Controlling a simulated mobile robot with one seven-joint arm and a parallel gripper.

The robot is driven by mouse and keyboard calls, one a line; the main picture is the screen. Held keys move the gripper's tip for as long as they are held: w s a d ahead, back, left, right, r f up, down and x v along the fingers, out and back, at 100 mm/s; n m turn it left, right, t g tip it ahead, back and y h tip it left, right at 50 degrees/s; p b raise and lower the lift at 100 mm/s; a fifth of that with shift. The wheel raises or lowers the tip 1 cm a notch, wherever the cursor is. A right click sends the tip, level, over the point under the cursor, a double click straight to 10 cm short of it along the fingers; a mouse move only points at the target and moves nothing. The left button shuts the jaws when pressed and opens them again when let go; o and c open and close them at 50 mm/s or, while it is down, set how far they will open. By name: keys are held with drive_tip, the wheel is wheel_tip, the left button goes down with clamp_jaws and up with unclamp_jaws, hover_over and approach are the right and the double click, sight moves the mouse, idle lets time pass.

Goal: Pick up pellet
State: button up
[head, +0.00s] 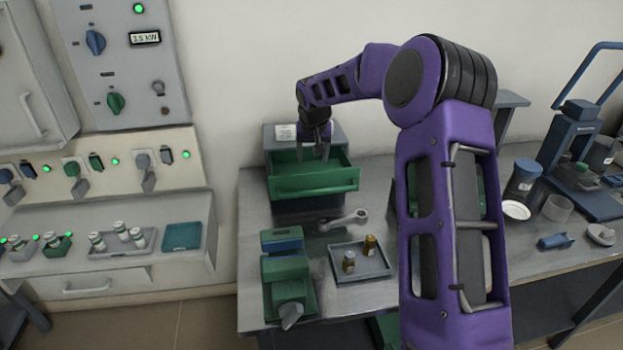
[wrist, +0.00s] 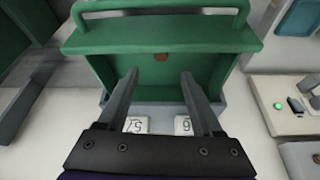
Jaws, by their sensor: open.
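A small brown piece, which looks like the pellet (wrist: 160,57), lies inside the open green drawer (wrist: 195,38) in the wrist view. It sits near the inner side of the drawer front. My gripper (wrist: 159,75) is open and empty, its two fingers apart and pointing into the drawer, with the pellet just beyond and between the fingertips. In the head view my gripper (head: 321,152) hangs over the green drawer (head: 315,182), pulled out of a grey cabinet. The pellet is hidden there by the drawer front.
On the bench stand a green device (head: 288,285), a wrench-like metal tool (head: 343,221) and a grey tray (head: 372,269) with two small bottles. Furnace panels (head: 125,60) are at the left. A blue press (head: 580,140) and jars are at the right.

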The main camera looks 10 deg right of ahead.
drive_tip(key=x, duration=0.8)
drive_tip(key=shift+w+a, duration=0.1)
clamp_jaws()
